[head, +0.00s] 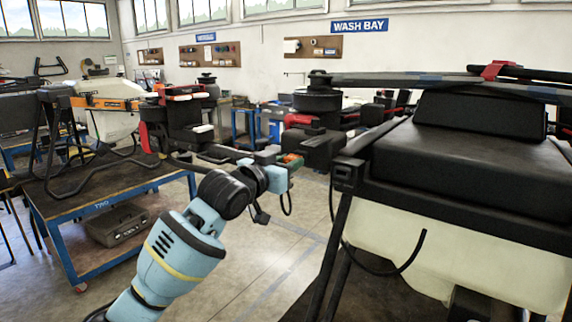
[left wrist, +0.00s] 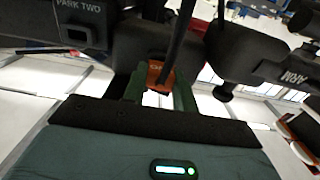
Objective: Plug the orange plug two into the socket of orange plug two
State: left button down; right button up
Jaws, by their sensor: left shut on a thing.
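My left gripper (head: 284,164) is raised in the middle of the head view, left of the large near drone (head: 455,165). It is shut on a small orange plug (head: 290,157). In the left wrist view the orange plug (left wrist: 155,76) sits between the two dark green fingers, with a black cable or rod crossing in front of it. A dark block marked PARK TWO (left wrist: 74,36) with a square opening is at the upper left there. I cannot make out which opening is the plug's socket. My right gripper is not in view.
The near drone's black frame and pale tank (head: 480,250) fill the right side, with a black hose hanging down. A blue table (head: 115,190) with another drone stands at left. A dark part marked ARM (left wrist: 290,72) is at right in the wrist view. Floor between is clear.

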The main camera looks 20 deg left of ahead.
pick_arm(q)
jog(key=shift+w+d, duration=0.2)
jog(key=shift+w, duration=0.4)
jog(key=c, duration=1)
grip_release()
jog(key=shift+c, duration=0.2)
jog(key=v, duration=0.7)
jog(key=shift+s, duration=0.4)
jog(key=shift+a, duration=0.1)
